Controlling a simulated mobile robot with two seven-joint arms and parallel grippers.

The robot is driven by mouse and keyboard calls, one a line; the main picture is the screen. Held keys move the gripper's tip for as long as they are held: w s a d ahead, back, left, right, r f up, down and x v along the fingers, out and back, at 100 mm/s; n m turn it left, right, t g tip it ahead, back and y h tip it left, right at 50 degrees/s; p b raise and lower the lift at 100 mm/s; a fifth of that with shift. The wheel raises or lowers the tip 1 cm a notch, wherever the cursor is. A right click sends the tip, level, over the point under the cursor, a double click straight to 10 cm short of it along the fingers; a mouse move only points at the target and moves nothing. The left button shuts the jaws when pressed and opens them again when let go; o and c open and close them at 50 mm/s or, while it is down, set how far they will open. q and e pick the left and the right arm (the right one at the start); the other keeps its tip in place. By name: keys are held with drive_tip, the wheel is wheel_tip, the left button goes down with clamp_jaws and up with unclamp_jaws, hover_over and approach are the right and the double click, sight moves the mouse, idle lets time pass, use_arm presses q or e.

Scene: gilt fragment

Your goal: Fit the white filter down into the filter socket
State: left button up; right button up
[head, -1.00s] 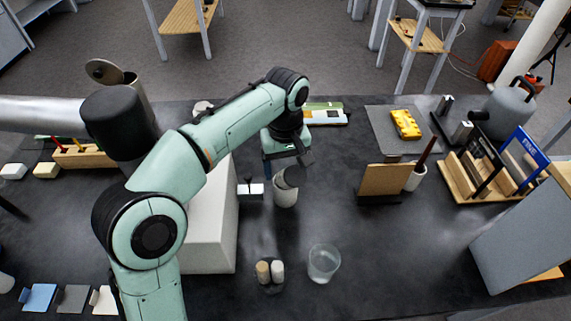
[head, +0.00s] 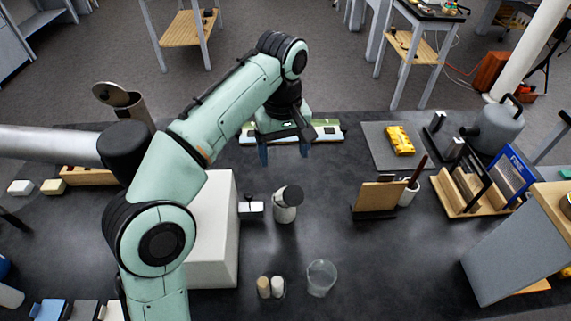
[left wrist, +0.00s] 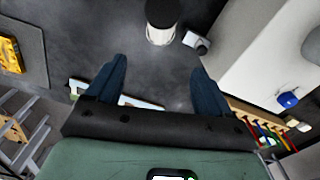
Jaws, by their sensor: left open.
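A white filter (head: 277,286) stands upright beside a tan cylinder (head: 264,287) on a small dark base near the front. A white cylindrical holder (head: 285,212) with a dark round top stands upright beside the white block; it may be the filter socket, but I cannot tell whether the top is a lid or an opening. It also shows in the left wrist view (left wrist: 161,36). My left gripper (head: 286,153) is open and empty, above the bench behind the holder. Its two blue fingers also show in the left wrist view (left wrist: 160,70). My right gripper is not in view.
A large white block (head: 213,250) stands left of the holder. A clear glass beaker (head: 321,279) stands right of the filter. A wooden panel (head: 378,196) and a rack (head: 470,190) stand further right. The bench between holder and panel is clear.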

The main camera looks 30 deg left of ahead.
sight(283, 191)
use_arm(q)
drive_tip(key=s+n+t+b, duration=0.3)
drive_tip(key=s+n, duration=0.3)
drive_tip(key=n, duration=0.1)
drive_tip(key=shift+h, duration=0.3)
drive_tip(key=x, duration=0.2)
drive_tip(key=b+x, duration=0.1)
drive_tip(key=x, duration=0.2)
drive_tip(key=d+x, duration=0.1)
drive_tip(key=x, duration=0.1)
drive_tip(key=shift+f+b, duration=0.3)
drive_tip(key=shift+b, duration=0.05)
drive_tip(key=shift+w+b+x, duration=0.2)
drive_tip(key=shift+b+x, duration=0.15)
drive_tip(key=shift+x, duration=1.2)
drive_tip(key=shift+w+b+x, duration=0.15)
drive_tip(key=shift+b+x, duration=0.15)
drive_tip(key=shift+x, duration=1.3)
drive_tip(key=shift+d+r, duration=0.15)
drive_tip(key=c, duration=1.2)
drive_tip(key=shift+o, duration=0.2)
drive_tip(key=shift+r, duration=0.1)
